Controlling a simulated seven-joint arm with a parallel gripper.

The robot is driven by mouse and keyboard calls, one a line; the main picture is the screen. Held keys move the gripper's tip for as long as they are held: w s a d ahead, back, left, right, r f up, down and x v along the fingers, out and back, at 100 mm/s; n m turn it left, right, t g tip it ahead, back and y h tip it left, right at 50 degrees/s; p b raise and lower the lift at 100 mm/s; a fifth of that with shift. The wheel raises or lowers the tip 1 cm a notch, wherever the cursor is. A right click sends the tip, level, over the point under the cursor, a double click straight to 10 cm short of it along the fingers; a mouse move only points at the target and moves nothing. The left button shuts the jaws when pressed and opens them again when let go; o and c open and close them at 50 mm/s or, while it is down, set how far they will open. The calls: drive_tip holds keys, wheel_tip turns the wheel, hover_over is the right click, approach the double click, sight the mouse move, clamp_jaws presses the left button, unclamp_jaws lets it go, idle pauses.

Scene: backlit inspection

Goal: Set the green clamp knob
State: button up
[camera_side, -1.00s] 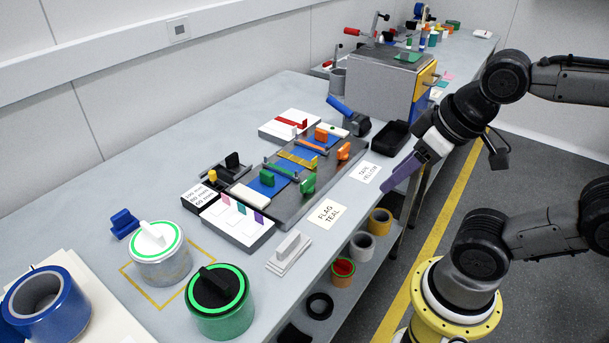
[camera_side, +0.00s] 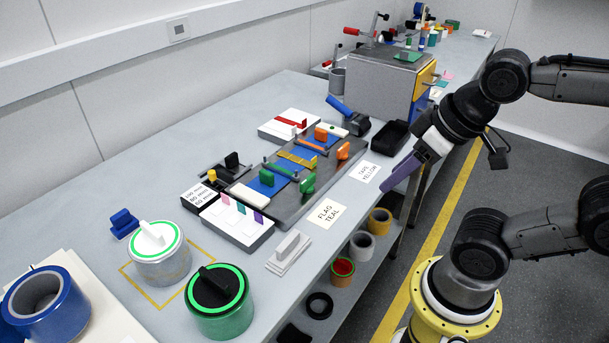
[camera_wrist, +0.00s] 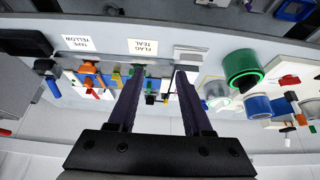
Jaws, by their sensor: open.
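A dark grey fixture plate (camera_side: 292,209) lies on the bench, with blue strips set in it. A green clamp knob (camera_side: 308,184) stands upright at its near right edge in the side view. Two orange knobs (camera_side: 343,150) (camera_side: 321,135) stand farther along the plate. My gripper (camera_side: 385,189) is at the bench's front edge, right of the plate and apart from the knobs. In the wrist view my gripper (camera_wrist: 160,74) has its dark fingers apart and nothing between them.
White cards (camera_side: 326,214) (camera_side: 363,172) lie along the front edge. A white block with coloured tabs (camera_side: 238,228) sits left of the plate. A green-rimmed can (camera_side: 222,316) and a silver can (camera_side: 163,268) stand nearer the camera. A black tray (camera_side: 389,137) and grey box (camera_side: 370,85) stand behind.

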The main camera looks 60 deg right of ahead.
idle(0.3)
drive_tip(key=shift+c, duration=0.4)
drive_tip(key=w+r+m, duration=0.3)
drive_tip(key=r+m, duration=0.2)
drive_tip(key=m, duration=0.3)
drive_tip(key=m+g, duration=0.6)
drive_tip(key=m, duration=0.4)
hover_over(308, 178)
wheel_tip(308, 178, down, 7)
wheel_tip(308, 178, down, 13)
drive_tip(key=shift+f, duration=0.1)
